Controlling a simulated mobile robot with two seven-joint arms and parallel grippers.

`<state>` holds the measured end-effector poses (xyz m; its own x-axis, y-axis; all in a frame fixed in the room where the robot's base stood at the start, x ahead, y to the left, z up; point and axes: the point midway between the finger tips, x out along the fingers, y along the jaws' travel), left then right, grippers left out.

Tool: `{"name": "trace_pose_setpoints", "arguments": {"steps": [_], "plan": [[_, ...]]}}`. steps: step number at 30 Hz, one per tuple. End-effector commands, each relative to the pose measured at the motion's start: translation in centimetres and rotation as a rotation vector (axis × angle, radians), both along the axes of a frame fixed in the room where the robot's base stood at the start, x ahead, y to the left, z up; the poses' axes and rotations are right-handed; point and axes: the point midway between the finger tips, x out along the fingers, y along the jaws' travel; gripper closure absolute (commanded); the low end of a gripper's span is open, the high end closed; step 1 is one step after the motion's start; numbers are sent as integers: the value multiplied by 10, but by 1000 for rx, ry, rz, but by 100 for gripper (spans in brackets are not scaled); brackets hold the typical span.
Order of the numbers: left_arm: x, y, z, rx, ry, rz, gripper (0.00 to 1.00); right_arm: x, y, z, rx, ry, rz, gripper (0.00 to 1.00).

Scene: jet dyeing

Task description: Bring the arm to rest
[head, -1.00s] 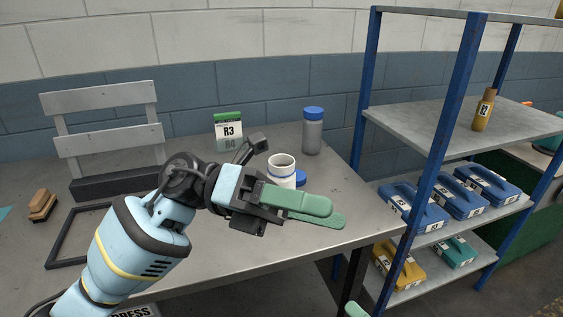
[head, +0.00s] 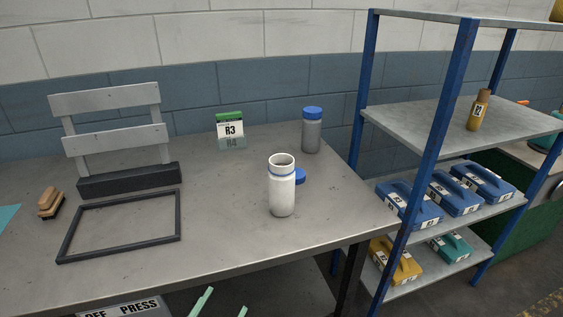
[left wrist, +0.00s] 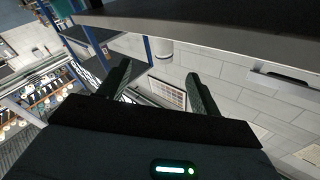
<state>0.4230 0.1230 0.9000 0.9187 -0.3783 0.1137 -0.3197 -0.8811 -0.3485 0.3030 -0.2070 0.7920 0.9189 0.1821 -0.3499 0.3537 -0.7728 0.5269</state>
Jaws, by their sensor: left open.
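My left gripper (head: 222,306) shows only as two pale green fingertips at the bottom edge of the head view, below the table's front edge. The fingertips are apart, with nothing between them. In the left wrist view the two dark fingers of my left gripper (left wrist: 156,88) are also spread and empty, with the room behind them. The rest of the left arm is hidden below the head view. My right gripper is not in view.
A blue-posted shelf (head: 420,130) stands right.

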Motion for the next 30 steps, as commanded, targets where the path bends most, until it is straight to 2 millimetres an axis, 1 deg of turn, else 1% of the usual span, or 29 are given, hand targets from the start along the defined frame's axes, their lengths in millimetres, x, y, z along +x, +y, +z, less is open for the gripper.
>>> {"name": "trace_pose_setpoints", "arguments": {"steps": [1,2,3,5,6,8,9,10,12,15,18,20,30], "plan": [[-19,10,-27,-17,110,36,36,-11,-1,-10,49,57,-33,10],[-29,17,-42,-24,173,56,36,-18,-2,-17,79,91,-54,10],[-45,25,-62,-35,257,83,36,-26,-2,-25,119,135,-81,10],[-70,35,-90,-51,378,121,36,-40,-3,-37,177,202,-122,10],[-88,42,-108,-61,458,146,36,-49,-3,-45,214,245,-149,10],[-117,52,-131,-73,571,181,36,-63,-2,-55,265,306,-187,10],[-135,57,-144,-82,641,201,36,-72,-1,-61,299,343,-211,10],[-149,61,-153,-86,689,215,36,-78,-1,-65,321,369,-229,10],[-178,68,-170,-95,790,244,36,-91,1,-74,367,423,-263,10],[-210,75,-186,-105,892,274,36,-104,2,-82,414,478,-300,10],[-228,79,-194,-111,951,290,36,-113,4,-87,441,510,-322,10],[-234,80,-196,-112,968,295,36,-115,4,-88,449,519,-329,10],[-235,80,-197,-112,974,296,36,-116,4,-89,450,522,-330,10]]}}
